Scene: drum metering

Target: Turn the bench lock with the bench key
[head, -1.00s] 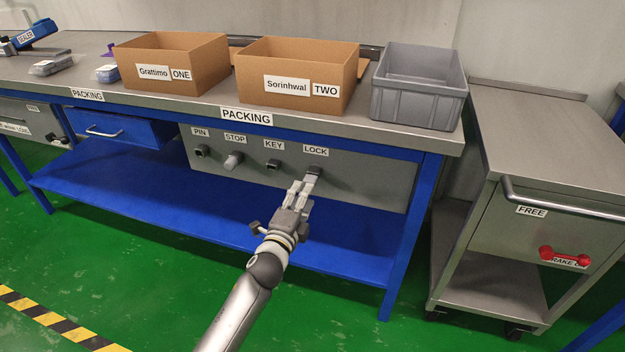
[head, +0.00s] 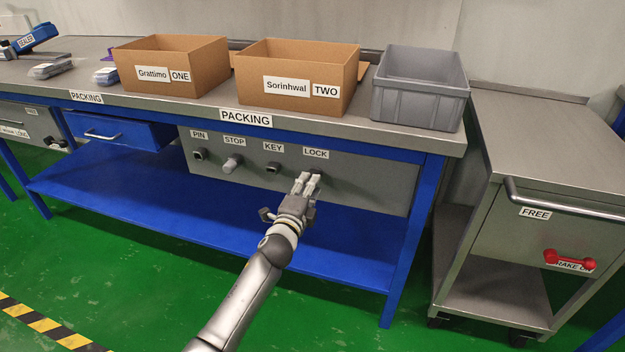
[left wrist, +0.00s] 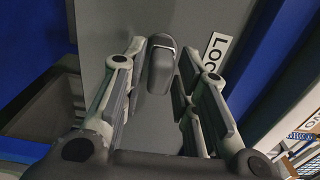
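The bench panel (head: 370,183) has fittings labelled PIN, STOP, KEY and LOCK in the head view. My left gripper (head: 308,183) is at the LOCK fitting (head: 318,169), below its label, and partly covers it. In the left wrist view, a dark grey rounded part (left wrist: 162,65) sticks out from the panel beside the LOCK label (left wrist: 214,52). I cannot tell whether it is the key's head or the lock's own knob. My left gripper (left wrist: 160,85) is open, with a finger on either side of this part and gaps between. My right gripper is out of view.
The KEY fitting (head: 273,168) and STOP knob (head: 232,163) sit left of the gripper. A blue shelf (head: 230,217) lies below the panel. Boxes and a grey bin (head: 420,100) stand on the bench top. A cart (head: 545,150) stands at right.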

